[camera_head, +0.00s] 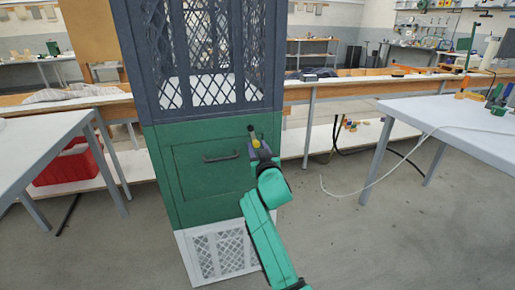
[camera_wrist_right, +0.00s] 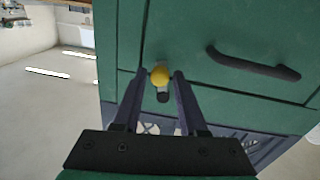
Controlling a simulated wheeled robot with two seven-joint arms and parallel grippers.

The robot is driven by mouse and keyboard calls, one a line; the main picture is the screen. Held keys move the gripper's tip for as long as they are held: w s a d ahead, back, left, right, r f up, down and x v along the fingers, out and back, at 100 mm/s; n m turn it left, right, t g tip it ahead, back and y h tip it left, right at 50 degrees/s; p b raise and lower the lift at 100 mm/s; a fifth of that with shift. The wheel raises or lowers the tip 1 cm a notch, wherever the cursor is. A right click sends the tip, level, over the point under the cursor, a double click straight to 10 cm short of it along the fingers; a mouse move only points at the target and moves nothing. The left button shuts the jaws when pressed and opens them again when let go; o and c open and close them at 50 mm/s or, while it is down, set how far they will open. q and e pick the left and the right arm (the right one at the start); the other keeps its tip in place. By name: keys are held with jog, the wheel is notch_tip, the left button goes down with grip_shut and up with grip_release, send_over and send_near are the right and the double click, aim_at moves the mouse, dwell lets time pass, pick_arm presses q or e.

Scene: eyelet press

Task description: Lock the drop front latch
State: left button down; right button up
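The tall press cabinet has a green lower body with a drop front panel (camera_head: 192,176), which looks closed and has a dark bar handle (camera_head: 222,157); the handle also shows in the right wrist view (camera_wrist_right: 255,64). The latch has a yellow knob (camera_wrist_right: 159,76) on a small grey plate with a dark slot end (camera_wrist_right: 163,97), near the panel's edge. My right gripper (camera_wrist_right: 162,74) points at the latch, with its fingertips on either side of the knob and small gaps showing. In the head view the right gripper (camera_head: 256,142) partly covers the latch. My left gripper is out of view.
A grey table (camera_head: 460,117) stands at the right with a pale cable hanging from it. Another table (camera_head: 35,145) stands at the left near a red crate (camera_head: 70,168). A long bench runs behind the cabinet. The floor at front right is clear.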

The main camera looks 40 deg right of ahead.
grip_shut()
jog(key=shift+w+a+m, duration=0.1)
jog(key=shift+a+m, duration=0.15)
jog(key=shift+m, duration=0.25)
jog(key=shift+a+m+p, duration=0.2)
jog(key=shift+m+p, duration=0.25)
jog(key=shift+m, duration=0.05)
jog(key=shift+w+a+m, duration=0.1)
jog(key=shift+a+m, duration=0.1)
jog(key=shift+m, duration=0.3)
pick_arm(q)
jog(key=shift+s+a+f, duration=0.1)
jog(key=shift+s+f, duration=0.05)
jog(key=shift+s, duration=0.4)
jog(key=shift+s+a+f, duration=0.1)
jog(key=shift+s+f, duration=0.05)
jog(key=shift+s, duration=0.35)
pick_arm(e)
jog(key=shift+f, duration=0.1)
jog(key=shift+o, duration=2.4)
grip_release()
